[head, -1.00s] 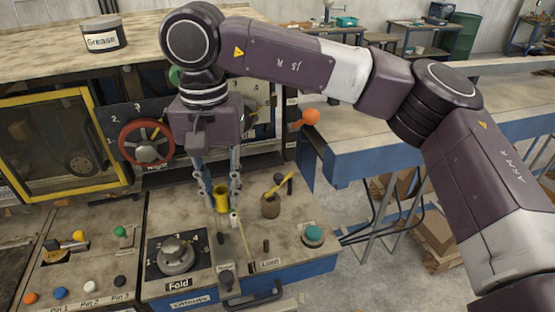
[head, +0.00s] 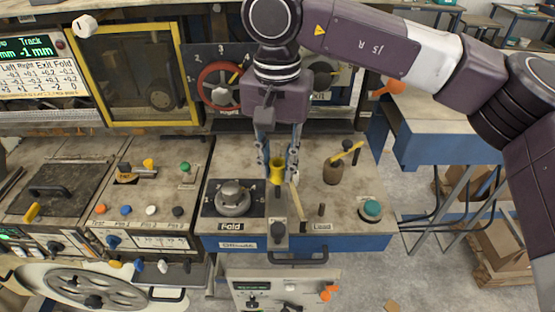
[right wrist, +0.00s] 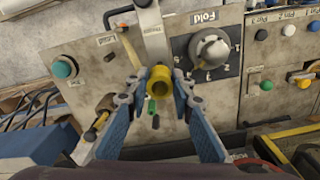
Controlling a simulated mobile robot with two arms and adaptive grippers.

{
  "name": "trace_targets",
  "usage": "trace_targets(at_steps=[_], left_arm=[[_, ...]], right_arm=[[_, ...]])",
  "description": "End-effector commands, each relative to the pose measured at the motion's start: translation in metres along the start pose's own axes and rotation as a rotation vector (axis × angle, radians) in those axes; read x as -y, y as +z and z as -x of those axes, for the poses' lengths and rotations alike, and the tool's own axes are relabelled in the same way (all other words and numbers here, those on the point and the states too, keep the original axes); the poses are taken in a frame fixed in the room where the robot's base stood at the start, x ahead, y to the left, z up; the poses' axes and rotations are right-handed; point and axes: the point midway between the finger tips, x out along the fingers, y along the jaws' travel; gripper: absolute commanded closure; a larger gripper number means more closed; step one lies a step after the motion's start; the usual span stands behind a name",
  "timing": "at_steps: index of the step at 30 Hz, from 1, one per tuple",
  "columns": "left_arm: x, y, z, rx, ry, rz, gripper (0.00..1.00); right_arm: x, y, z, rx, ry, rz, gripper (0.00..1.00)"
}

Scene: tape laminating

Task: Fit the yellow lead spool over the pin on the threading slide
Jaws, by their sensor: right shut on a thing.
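The yellow lead spool (head: 277,170) is a short flanged tube, upright in the head view. My right gripper (head: 278,174) is shut on it, one finger on each side. In the right wrist view the spool (right wrist: 160,82) sits between the fingertips (right wrist: 158,92), its open bore facing the camera. The threading slide (head: 278,215) appears as a pale narrow strip with a black knob, just in front of the spool. The spool is at the slide's far end. I cannot make out the pin, nor whether the spool touches the slide. My left gripper is not in view.
The Fold dial (head: 233,196) is left of the slide. A pale stick (head: 297,201) and a dark peg (head: 321,210) are close on its right. A brown pot (head: 333,173) with a yellow-handled tool and a teal button (head: 372,208) stand farther right. The red handwheel (head: 219,86) is behind.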

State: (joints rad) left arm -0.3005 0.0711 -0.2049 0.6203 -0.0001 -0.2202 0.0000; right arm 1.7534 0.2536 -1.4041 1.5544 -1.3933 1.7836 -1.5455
Motion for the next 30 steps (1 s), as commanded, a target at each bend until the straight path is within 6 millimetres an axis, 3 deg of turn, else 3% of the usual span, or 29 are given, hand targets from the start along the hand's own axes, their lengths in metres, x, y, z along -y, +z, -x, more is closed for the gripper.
trace_targets(at_steps=[21, 30], left_arm=[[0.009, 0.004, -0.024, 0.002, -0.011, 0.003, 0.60], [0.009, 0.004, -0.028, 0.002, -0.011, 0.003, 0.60]], right_arm=[[0.000, 0.000, -0.038, -0.001, -0.001, -0.001, 0.92], [0.000, 0.000, -0.042, -0.001, 0.000, -0.001, 0.92]])
